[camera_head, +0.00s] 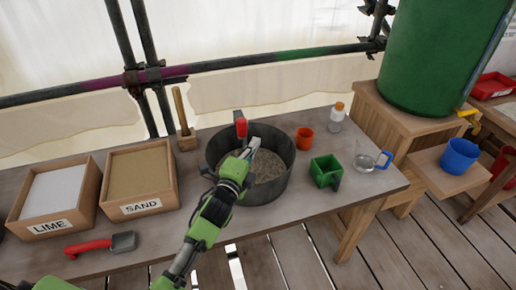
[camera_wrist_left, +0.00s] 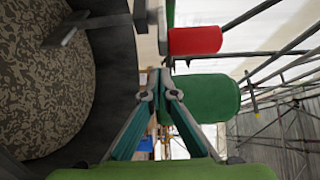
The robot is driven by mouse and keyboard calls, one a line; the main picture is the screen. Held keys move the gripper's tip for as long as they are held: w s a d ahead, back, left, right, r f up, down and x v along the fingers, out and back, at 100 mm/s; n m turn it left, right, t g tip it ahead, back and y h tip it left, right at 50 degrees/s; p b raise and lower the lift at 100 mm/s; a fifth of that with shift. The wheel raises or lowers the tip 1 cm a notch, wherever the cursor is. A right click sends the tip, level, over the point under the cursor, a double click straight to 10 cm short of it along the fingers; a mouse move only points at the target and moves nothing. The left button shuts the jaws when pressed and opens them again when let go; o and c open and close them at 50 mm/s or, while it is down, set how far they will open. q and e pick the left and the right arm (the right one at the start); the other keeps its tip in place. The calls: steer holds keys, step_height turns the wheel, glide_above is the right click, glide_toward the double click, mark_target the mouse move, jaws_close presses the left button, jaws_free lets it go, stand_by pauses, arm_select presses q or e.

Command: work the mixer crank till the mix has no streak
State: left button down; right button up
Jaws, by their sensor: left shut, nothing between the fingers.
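The mixer is a dark grey round tub (camera_head: 270,190) on the workbench, with a grey-tan mix (camera_head: 268,168) inside. In the left wrist view the mix (camera_wrist_left: 35,75) looks mottled, with dark and pale patches. The crank's red handle (camera_head: 241,128) stands upright near the tub's far left side; it also shows in the left wrist view (camera_wrist_left: 195,41). My left gripper (camera_head: 254,146) is over the tub, shut and empty, close to the handle but not around it. Its fingers also show in the left wrist view (camera_wrist_left: 160,78). My right gripper is not in view.
Lime (camera_head: 57,190) and sand (camera_head: 142,175) boxes stand left, with a red scoop (camera_head: 92,246) in front. An orange cup (camera_head: 304,138), green container (camera_head: 326,171), bottle (camera_head: 337,117) and clear jug (camera_head: 369,158) stand right of the tub. A green barrel (camera_head: 440,55) stands beyond.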

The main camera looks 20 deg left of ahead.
arm_select(q)
steer(key=shift+s+a+r, duration=0.1)
steer(key=shift+s+a, duration=0.2)
steer(key=shift+a, duration=0.55)
steer(key=a, duration=0.1)
steer(key=s+a+p, duration=0.1)
steer(key=a, duration=0.1)
steer(key=shift+w+d, duration=0.1)
